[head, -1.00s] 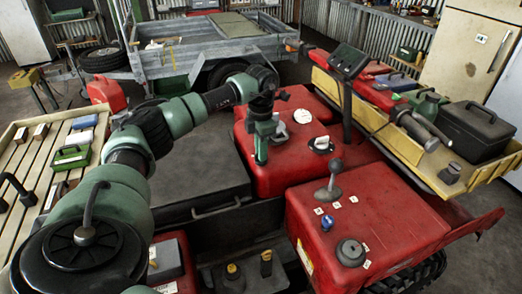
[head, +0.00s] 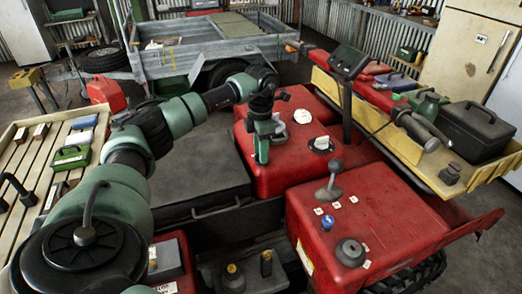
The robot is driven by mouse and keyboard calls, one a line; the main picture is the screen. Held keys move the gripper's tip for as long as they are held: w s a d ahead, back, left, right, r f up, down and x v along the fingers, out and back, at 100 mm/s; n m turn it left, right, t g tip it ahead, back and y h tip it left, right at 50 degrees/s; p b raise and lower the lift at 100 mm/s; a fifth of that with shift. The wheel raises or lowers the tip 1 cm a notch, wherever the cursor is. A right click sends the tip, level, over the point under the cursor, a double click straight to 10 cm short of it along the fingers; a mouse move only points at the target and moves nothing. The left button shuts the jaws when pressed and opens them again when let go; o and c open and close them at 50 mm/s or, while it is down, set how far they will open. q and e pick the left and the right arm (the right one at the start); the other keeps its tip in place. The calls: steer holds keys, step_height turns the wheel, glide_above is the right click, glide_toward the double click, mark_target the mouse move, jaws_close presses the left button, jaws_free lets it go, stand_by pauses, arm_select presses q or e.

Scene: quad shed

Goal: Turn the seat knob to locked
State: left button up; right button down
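I cannot tell for certain which control is the seat knob. A round dark knob (head: 350,252) with small white labels beside it sits on the front of the right red body panel. A pale-and-dark knob (head: 321,144) sits on the red panel behind it, and a white round cap or dial (head: 303,117) is farther back. My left gripper (head: 262,158) points down over the left part of that rear red panel, to the left of the pale knob and apart from it. Its fingers look narrow; their gap cannot be made out. My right gripper is not in view.
A grey lever (head: 330,185) and a blue button (head: 327,222) are on the right red panel. A dark upright post carries a display (head: 348,61). The black seat (head: 195,160) lies under my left arm. A slatted bench (head: 28,165) is at left, a yellow tray (head: 375,118) at right.

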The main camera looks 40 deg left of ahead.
arm_select(q)
step_height(320, 180, up, 8)
steer(key=shift+f+b, duration=0.1)
steer(key=shift+b, duration=0.6)
